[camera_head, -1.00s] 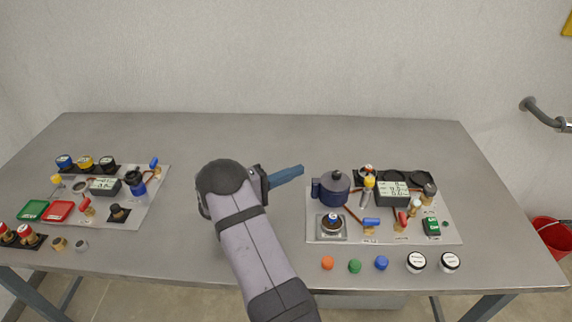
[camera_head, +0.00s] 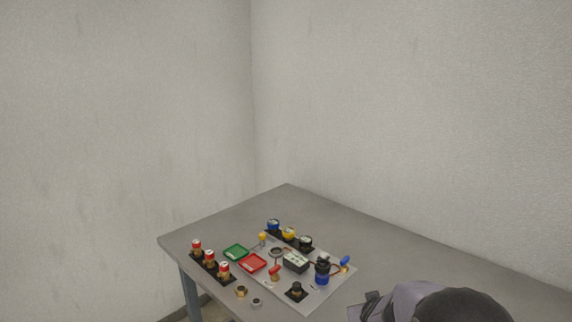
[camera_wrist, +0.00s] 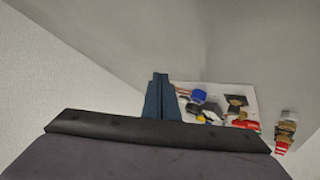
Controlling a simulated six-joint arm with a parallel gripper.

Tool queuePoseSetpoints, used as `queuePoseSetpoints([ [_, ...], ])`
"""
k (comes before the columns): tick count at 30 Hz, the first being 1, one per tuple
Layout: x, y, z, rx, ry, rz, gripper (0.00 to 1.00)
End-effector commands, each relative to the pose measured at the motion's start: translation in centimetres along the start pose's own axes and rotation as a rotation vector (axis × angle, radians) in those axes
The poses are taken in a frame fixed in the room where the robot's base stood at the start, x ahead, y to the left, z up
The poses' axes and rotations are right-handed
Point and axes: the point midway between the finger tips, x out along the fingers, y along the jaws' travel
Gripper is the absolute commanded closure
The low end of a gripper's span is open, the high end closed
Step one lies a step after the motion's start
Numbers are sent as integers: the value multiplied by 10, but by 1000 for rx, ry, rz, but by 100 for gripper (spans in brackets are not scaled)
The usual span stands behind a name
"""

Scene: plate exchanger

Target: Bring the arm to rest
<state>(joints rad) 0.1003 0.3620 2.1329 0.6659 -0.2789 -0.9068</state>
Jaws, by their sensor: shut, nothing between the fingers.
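My gripper (camera_wrist: 160,76) shows in the wrist view as two blue-grey fingers pressed together, with nothing between them. It is in the air above the grey table (camera_wrist: 110,72), apart from the equipment. In the head view my arm is at the lower right edge, cut off by the frame, and the blue fingers cannot be made out there.
Several red-capped brass parts (camera_head: 209,259) stand at the left. Bare table (camera_head: 390,250) lies behind the board; walls rise beyond.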

Motion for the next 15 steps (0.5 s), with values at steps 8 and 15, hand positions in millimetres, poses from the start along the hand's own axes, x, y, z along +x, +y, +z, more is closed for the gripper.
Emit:
queuePoseSetpoints([
  [8,-116,-93,96,65,-366,-356,100],
  [15,-198,-95,182,70,-692,-362,100],
])
